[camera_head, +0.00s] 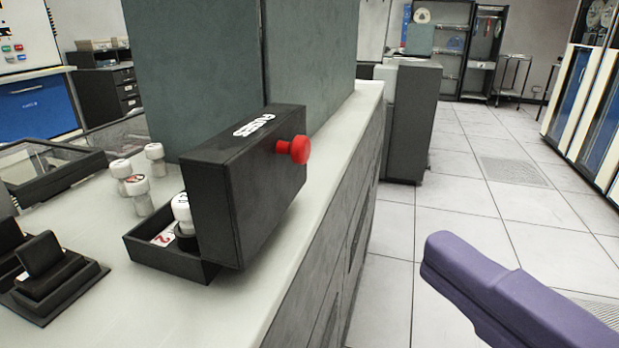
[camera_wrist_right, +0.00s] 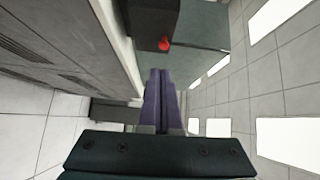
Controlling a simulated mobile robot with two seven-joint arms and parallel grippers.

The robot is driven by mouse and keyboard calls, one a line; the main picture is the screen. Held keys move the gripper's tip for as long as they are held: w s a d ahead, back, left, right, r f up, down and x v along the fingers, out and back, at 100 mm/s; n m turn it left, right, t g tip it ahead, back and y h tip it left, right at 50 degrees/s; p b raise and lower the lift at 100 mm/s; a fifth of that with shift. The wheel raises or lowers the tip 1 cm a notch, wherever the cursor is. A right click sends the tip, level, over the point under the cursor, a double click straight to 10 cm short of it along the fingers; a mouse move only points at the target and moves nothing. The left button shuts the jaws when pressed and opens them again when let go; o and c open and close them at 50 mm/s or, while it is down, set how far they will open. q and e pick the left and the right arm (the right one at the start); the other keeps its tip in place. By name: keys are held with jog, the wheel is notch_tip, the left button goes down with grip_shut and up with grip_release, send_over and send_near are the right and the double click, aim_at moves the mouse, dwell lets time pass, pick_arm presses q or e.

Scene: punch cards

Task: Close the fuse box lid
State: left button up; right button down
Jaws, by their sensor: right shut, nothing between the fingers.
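The fuse box lid (camera_head: 255,185) is a dark block with white lettering and a red knob (camera_head: 298,150). It stands raised and tilted over the black fuse box base (camera_head: 180,262) on the counter. A white fuse (camera_head: 182,212) shows inside the open base; the lid hides part of the interior. My right gripper (camera_head: 440,255), with purple fingers, is shut and empty, apart from the lid to its right, beyond the counter edge. In the right wrist view the shut fingers (camera_wrist_right: 161,78) point toward the red knob (camera_wrist_right: 164,44) and dark lid (camera_wrist_right: 150,18). My left gripper is not in view.
Several loose white fuses (camera_head: 137,190) stand on the pale counter (camera_head: 95,230) behind the base. A black stand (camera_head: 48,275) is at the left. Tall grey-green panels (camera_head: 200,70) rise behind the lid. The tiled floor (camera_head: 470,200) right of the counter is clear.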

jog(key=p, duration=0.1)
send_near(274, 151)
jog(key=w+d, duration=0.1)
jog(key=w, duration=0.2)
jog(key=w+a, duration=0.2)
jog(key=shift+a+f, duration=0.2)
jog(key=shift+a, duration=0.15)
jog(key=shift+w+a, duration=0.1)
jog(key=shift+a, duration=0.35)
jog(key=shift+p, duration=0.3)
